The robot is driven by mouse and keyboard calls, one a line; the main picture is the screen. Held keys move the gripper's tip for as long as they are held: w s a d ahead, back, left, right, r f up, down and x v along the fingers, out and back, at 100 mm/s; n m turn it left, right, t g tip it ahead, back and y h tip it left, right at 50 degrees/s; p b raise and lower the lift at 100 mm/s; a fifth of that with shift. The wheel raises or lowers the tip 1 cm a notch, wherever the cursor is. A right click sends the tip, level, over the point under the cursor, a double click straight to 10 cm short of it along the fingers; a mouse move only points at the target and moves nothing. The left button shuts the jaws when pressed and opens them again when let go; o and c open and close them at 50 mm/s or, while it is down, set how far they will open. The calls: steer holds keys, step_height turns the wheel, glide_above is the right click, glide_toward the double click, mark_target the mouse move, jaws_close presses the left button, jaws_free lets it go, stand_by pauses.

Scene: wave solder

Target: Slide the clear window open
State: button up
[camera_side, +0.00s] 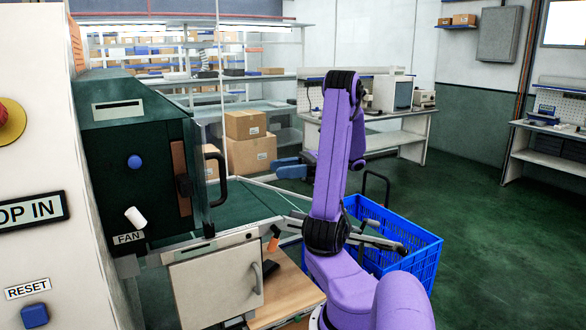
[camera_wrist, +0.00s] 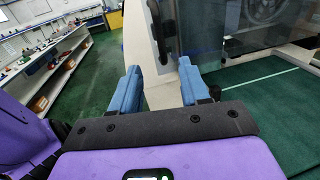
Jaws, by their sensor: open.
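The clear window (camera_wrist: 275,62) is a tinted see-through panel at the upper right of the wrist view, with a round fan shape behind it. A black handle (camera_wrist: 165,30) stands beyond my fingertips in that view. In the side view, a black bar handle (camera_side: 219,180) sits at the right edge of the dark green machine (camera_side: 135,165). My gripper (camera_wrist: 158,82) has two blue fingers spread apart with nothing between them. In the side view my gripper (camera_side: 288,168) is right of the handle, apart from it. I cannot tell how far the window is open.
A blue crate (camera_side: 415,262) stands on the floor behind my arm. A white cabinet door (camera_side: 215,282) and a wooden top (camera_side: 285,290) are below the machine. Cardboard boxes (camera_side: 250,155) and benches (camera_side: 400,130) stand farther back. The green floor at right is clear.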

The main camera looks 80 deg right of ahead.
steer(key=shift+v, duration=1.1)
